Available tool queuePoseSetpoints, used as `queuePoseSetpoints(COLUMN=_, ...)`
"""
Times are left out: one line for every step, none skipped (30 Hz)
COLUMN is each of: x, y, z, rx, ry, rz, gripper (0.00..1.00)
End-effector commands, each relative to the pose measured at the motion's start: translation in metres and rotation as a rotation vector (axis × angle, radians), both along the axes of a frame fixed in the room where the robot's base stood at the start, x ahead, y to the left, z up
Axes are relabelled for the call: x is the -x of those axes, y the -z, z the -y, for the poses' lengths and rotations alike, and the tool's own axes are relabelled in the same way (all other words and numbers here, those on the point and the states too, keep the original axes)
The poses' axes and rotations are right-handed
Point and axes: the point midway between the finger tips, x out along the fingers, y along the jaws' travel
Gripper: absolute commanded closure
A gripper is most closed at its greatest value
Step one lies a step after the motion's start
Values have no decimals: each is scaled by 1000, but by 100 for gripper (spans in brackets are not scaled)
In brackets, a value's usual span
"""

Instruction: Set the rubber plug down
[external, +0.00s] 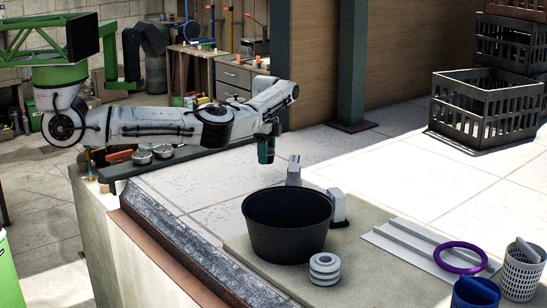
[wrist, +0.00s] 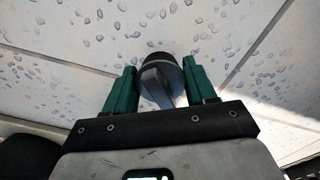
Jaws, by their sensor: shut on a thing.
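The rubber plug (wrist: 161,82) is dark grey and rounded, with a raised grip facing the wrist camera. It sits between the two green fingers of my gripper (wrist: 160,76), which is shut on it. In the external view my gripper (external: 266,150) points down above the pale tiled deck, behind and left of the black tub. The plug is hard to make out there against the dark fingers. In the wrist view speckled tile lies beyond the plug; the gap beneath it cannot be judged.
The black tub (external: 287,240) stands nearest, with a small grey-white fitting (external: 293,168) behind it. A white ringed piece (external: 324,269), purple ring (external: 460,258), blue cup (external: 475,292) and white basket (external: 521,274) lie rightward. Black crates (external: 487,112) stand behind. Tiles between are clear.

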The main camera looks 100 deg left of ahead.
Motion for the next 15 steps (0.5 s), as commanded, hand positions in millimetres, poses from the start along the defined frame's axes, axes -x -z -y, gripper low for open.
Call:
queuePoseSetpoints(x=-2, y=3, z=-3, rx=0, ry=0, rz=-1, gripper=75)
queuePoseSetpoints(x=-4, y=4, z=-3, rx=0, ry=0, rz=0, gripper=75)
queuePoseSetpoints(x=-5, y=6, z=-4, rx=-1, ry=0, rz=1, gripper=75)
queuePoseSetpoints(x=-6, y=7, z=-4, rx=-1, ry=0, rz=1, gripper=75)
queuePoseSetpoints(x=-7, y=8, z=-4, rx=-1, ry=1, rz=1, gripper=75)
queuePoseSetpoints(x=-7, y=9, z=-5, rx=-1, ry=1, rz=1, gripper=75)
queuePoseSetpoints(x=-8, y=10, z=-5, rx=-1, ry=0, rz=1, gripper=75)
queuePoseSetpoints(x=-9, y=12, z=-6, rx=-1, ry=0, rz=1, gripper=75)
queuePoseSetpoints(x=-10, y=14, z=-7, rx=0, ry=0, rz=0, gripper=75)
queuePoseSetpoints(x=-9, y=17, z=-6, rx=1, ry=0, rz=-2, gripper=75)
queuePoseSetpoints(x=-9, y=21, z=-6, rx=1, ry=-1, rz=-3, gripper=75)
queuePoseSetpoints(x=-9, y=26, z=-6, rx=1, ry=-1, rz=-2, gripper=75)
queuePoseSetpoints(x=-8, y=31, z=-6, rx=0, ry=-1, rz=-3, gripper=75)
queuePoseSetpoints(x=-9, y=34, z=-6, rx=0, ry=-1, rz=-2, gripper=75)
queuePoseSetpoints(x=-9, y=39, z=-6, rx=1, ry=-1, rz=-1, gripper=75)
